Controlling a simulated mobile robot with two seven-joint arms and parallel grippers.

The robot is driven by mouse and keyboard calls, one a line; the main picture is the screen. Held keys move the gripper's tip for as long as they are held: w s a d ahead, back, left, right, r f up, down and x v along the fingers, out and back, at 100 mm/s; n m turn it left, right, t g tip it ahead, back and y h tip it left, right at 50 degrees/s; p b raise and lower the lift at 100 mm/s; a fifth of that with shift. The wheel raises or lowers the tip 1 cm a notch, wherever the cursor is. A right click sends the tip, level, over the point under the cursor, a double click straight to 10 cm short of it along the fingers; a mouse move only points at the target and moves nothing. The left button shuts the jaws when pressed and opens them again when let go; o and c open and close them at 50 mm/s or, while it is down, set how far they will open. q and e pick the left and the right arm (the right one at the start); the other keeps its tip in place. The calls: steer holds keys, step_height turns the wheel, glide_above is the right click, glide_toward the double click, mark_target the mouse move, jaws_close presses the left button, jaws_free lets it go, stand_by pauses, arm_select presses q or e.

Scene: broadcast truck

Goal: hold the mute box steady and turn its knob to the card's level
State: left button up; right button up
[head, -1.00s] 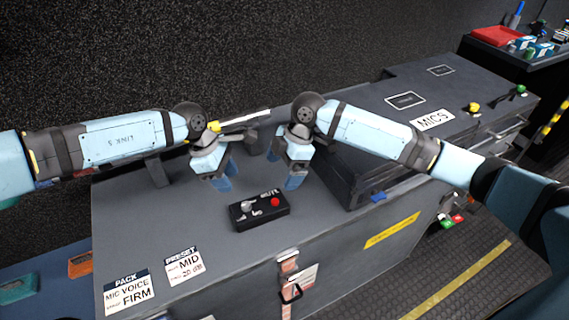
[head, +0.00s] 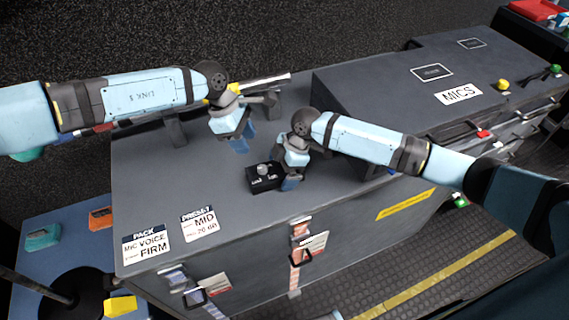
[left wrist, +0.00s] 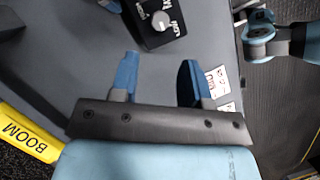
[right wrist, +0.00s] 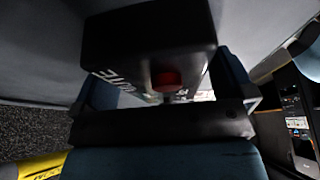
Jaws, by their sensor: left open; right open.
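The black mute box (head: 255,182) lies on the grey case top; its knob (head: 263,169) shows, and the right end is hidden by my right gripper. My right gripper (head: 290,183) is open at that end. In the right wrist view the box (right wrist: 140,40), with red button (right wrist: 166,80), sits between its two fingers; contact cannot be told. My left gripper (head: 238,146) is open and empty, above and behind the box. In the left wrist view the knob (left wrist: 160,20) lies beyond its fingertips (left wrist: 158,68). The preset card (head: 199,223) reads MID, 20 dB.
A raised case labelled MICS (head: 458,94) stands at the right. A yellow BOOM tag (left wrist: 28,132) shows in the left wrist view. The case top around the cards is clear.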

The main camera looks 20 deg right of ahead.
steer(key=shift+c, duration=0.2)
arm_select(q)
steer(key=shift+o, duration=0.4)
arm_select(e)
steer(key=c, duration=0.9)
arm_select(q)
steer(key=shift+o, duration=0.3)
steer(key=s+d+h, duration=0.1)
steer(key=s+f+h, duration=0.1)
steer(key=s+d+h, duration=0.1)
steer(key=shift+s+d+f+g, duration=0.25)
steer(key=shift+d+g, duration=0.05)
arm_select(e)
steer(key=shift+c, duration=0.2)
arm_select(q)
steer(key=n+t+h, duration=0.3)
steer(key=n+t, duration=0.9)
steer(key=n, duration=0.3)
glide_toward(261, 169)
steer(key=x, duration=0.9)
steer(key=shift+w+d+f, duration=0.1)
steer(key=shift+w+d, duration=0.1)
